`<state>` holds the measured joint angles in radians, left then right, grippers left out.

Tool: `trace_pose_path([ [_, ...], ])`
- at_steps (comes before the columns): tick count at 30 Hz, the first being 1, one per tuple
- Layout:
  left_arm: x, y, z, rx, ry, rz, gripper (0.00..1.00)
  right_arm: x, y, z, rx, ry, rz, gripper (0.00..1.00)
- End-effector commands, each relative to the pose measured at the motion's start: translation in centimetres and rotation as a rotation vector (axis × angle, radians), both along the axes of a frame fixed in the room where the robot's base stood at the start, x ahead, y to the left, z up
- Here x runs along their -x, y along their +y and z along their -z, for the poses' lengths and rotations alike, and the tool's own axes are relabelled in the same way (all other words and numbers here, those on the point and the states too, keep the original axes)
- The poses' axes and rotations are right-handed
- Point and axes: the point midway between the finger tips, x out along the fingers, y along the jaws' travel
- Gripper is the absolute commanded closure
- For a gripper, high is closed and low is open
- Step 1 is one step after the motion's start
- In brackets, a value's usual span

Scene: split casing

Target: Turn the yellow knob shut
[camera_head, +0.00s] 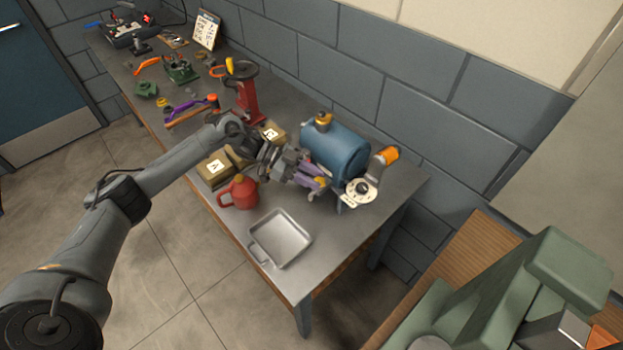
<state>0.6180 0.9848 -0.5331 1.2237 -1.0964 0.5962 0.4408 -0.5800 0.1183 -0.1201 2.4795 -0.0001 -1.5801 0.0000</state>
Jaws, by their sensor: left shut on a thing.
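A blue tank (336,152) lies on its side near the right end of the grey workbench. A brass-yellow fitting (323,118) sits on its top. My left gripper (319,184) reaches in from the left, at the lower front of the tank, with purple on its fingers. It is shut on a small yellow-orange thing between the fingertips, which appears to be the yellow knob. The fingers hide most of it, so its turn angle cannot be told. My right gripper is not in view.
A red can (239,192) and a metal tray (281,239) are in front of the tank. An orange-capped part (387,155) and a pale round plate (359,191) are at its right end. Cardboard boxes (215,169) and a red stand (245,100) are to the left.

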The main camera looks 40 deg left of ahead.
Motion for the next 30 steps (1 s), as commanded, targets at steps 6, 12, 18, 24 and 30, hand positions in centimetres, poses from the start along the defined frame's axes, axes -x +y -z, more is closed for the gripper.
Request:
trace_pose_path([
  [6, 0.0, -0.1, -0.1, 0.001, -0.002, 0.002, 0.97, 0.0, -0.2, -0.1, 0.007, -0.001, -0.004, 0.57],
  [12, 0.0, -0.1, -0.1, 0.002, -0.001, 0.001, 0.44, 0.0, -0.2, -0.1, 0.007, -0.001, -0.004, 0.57],
  [18, 0.0, 0.0, -0.1, 0.001, -0.001, 0.000, 0.41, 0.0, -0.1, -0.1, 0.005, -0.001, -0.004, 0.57],
  [24, 0.1, 0.3, -0.2, 0.000, 0.000, -0.001, 0.41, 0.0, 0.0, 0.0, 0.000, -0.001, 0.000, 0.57],
  [30, 1.0, 2.4, -1.0, -0.003, -0.001, -0.002, 0.41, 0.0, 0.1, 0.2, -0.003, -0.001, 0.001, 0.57],
])
